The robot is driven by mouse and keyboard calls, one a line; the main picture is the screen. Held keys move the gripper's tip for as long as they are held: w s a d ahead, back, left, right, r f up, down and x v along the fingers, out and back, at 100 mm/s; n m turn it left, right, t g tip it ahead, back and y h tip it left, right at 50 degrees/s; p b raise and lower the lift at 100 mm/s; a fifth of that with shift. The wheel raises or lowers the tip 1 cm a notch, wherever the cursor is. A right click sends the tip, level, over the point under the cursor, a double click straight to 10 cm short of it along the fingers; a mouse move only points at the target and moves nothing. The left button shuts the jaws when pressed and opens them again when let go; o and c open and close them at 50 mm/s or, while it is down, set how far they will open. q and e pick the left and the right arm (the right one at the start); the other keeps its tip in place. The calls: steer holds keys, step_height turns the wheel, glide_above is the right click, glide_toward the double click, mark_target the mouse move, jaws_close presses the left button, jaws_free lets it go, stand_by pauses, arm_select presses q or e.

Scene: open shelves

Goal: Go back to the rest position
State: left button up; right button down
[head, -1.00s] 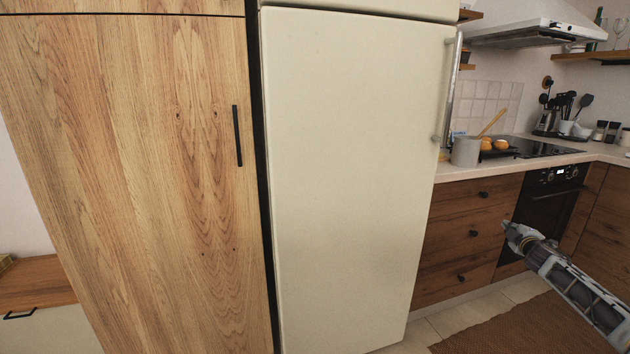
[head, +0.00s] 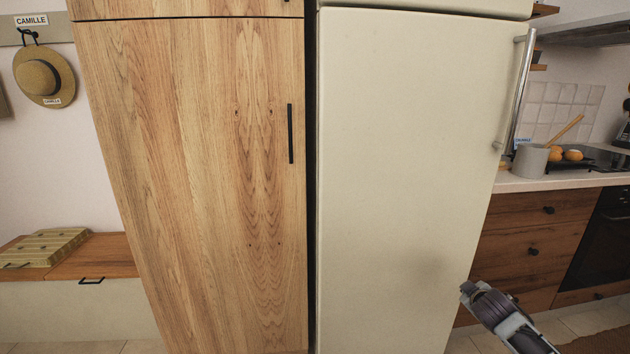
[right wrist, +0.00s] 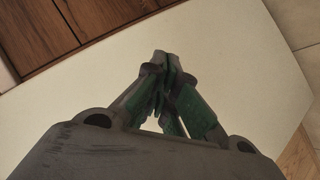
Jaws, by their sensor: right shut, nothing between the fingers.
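My right gripper (head: 474,292) is at the lower right of the head view, in front of the lower right part of the cream fridge door (head: 410,150). In the right wrist view its green and dark fingers (right wrist: 167,62) are together with nothing between them. The fridge door fills most of the background there. My left gripper does not show in the head view.
A tall wooden cabinet (head: 200,180) stands left of the fridge, both closed. Wooden drawers (head: 530,235) and a counter with a grey pot (head: 530,160) are at right.

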steer(key=s+a+f+g+y, duration=0.1)
steer(key=s+a+f+y, duration=0.1)
steer(key=s+a, duration=0.55)
steer(key=s+a+f+y, duration=0.3)
steer(key=s+a, duration=0.1)
steer(key=a, duration=0.7)
steer(key=s+a+f+g+y, duration=0.1)
steer(key=s+a+f+y, duration=0.1)
steer(key=s+a, duration=0.5)
arm_select(q)
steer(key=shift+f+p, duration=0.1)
steer(key=shift+p, duration=0.35)
arm_select(e)
steer(key=s+a+f+m+g, duration=0.1)
steer(key=s+a+f+g, duration=0.1)
steer(key=s+a+f, duration=0.2)
steer(key=s+a+f+m+g+y, duration=0.1)
steer(key=s+a+f+m, duration=0.1)
steer(key=s+a+f, duration=0.2)
steer(key=s+f, duration=0.3)
steer(key=s, duration=0.4)
steer(key=shift+f+g, duration=0.25)
steer(key=shift+g, duration=0.15)
arm_select(q)
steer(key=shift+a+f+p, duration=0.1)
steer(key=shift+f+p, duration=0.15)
steer(key=shift+p, duration=0.45)
arm_select(e)
steer(key=shift+f, duration=0.25)
